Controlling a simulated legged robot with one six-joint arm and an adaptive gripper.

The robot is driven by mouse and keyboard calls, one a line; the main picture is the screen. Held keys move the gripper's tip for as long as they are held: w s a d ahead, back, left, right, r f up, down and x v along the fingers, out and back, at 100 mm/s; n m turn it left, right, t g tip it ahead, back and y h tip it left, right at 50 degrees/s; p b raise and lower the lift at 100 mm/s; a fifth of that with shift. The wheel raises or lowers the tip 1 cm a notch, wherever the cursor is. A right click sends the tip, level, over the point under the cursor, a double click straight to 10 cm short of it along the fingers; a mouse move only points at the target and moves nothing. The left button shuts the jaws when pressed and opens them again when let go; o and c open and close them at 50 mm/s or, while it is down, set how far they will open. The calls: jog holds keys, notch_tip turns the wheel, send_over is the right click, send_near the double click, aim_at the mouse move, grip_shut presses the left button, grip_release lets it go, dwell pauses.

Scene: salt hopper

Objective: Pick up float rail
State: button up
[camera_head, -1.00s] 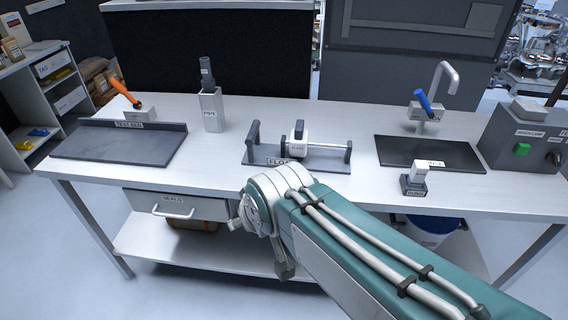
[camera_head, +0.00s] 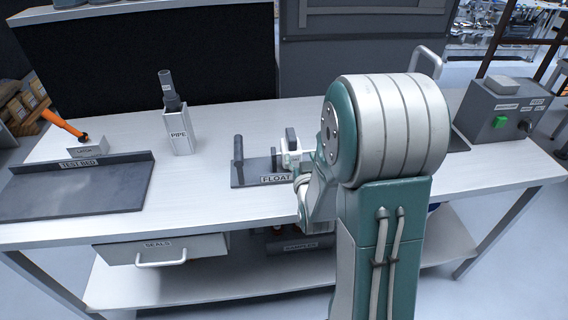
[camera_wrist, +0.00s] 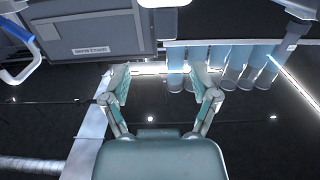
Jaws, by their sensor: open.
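The float rail stands on a dark base (camera_head: 250,174) labelled FLOAT on the workbench, left of my arm in the head view. A dark upright post (camera_head: 238,151) rises at its left end, and a white block with a dark top (camera_head: 291,150) sits on it. My arm hides its right part. My gripper (camera_wrist: 163,80) is open and empty in the wrist view, its two fingers spread apart. The float rail cannot be made out there. The fingertips are hidden behind my arm in the head view, so their distance from the rail cannot be told.
A PIPE holder (camera_head: 179,131) and a TEST BED tray (camera_head: 75,190) stand left on the bench. A control box (camera_head: 500,112) with a green button stands right. The SEALS drawer (camera_head: 160,248) is below. The wrist view shows several bluish cylinders (camera_wrist: 230,65) and a grey labelled panel (camera_wrist: 90,35).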

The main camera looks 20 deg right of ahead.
send_near(290, 128)
jog(key=shift+w+d+f, duration=0.1)
jog(key=shift+w+f, duration=0.05)
jog(key=shift+w, duration=0.3)
jog(key=shift+w+d+f, duration=0.1)
jog(key=shift+w+f, duration=0.1)
jog(key=shift+w, duration=0.25)
jog(key=shift+w+d, duration=0.2)
jog(key=x, duration=0.4)
jog(key=shift+w+d, duration=0.2)
jog(key=shift+w, duration=0.1)
jog(key=shift+w+a, duration=0.15)
jog(key=shift+w, duration=0.1)
jog(key=c, duration=0.7)
grip_shut()
